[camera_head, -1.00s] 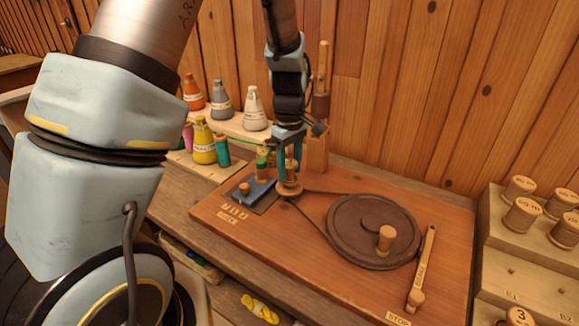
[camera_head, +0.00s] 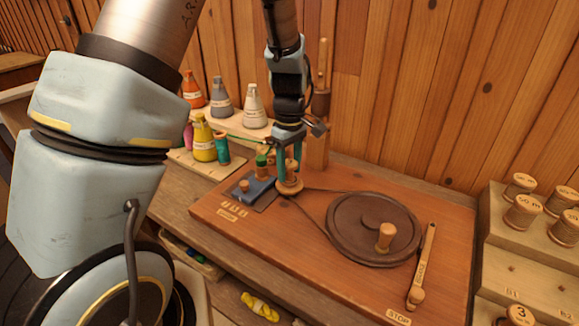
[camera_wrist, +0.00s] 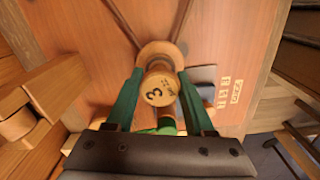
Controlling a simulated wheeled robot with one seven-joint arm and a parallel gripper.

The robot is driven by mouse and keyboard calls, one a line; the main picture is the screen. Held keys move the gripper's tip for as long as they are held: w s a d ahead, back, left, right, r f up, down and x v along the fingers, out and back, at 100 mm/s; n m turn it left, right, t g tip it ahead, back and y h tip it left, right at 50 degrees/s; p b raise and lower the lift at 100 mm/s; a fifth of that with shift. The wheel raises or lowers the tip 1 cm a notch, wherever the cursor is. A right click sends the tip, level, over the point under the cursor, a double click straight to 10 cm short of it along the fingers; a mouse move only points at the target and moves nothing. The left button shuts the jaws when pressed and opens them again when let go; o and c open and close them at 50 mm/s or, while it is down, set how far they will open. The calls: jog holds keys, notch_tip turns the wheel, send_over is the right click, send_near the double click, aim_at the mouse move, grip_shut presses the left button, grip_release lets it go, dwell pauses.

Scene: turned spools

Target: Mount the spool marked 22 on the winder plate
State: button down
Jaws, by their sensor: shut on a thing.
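My gripper (camera_head: 290,166) points straight down at the far part of the winder board (camera_head: 300,235). Its green fingers are shut on a wooden spool, from both sides. In the wrist view the spool's pale round top (camera_wrist: 159,89) shows a mark that looks like 3, with small print beside it; I do not read 22 there. A round wooden disc (camera_wrist: 152,52) shows under the spool, where the belt meets it; it also shows in the head view (camera_head: 289,187). I cannot tell whether the spool rests on it or hangs just above.
A large brown crank wheel (camera_head: 350,245) and a lever (camera_head: 422,265) lie to the right. A blue-grey block (camera_head: 250,190) with a peg sits close left of my gripper. Cone bobbins (camera_head: 254,105) stand behind. A stepped rack (camera_head: 500,240) at right holds several spools.

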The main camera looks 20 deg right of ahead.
aim_at(290, 163)
jog(key=shift+f, duration=0.15)
jog(key=c, duration=0.5)
grip_release()
jog(key=shift+c, duration=0.2)
notch_tip(290, 163, up, 11)
jog(key=p, duration=0.9)
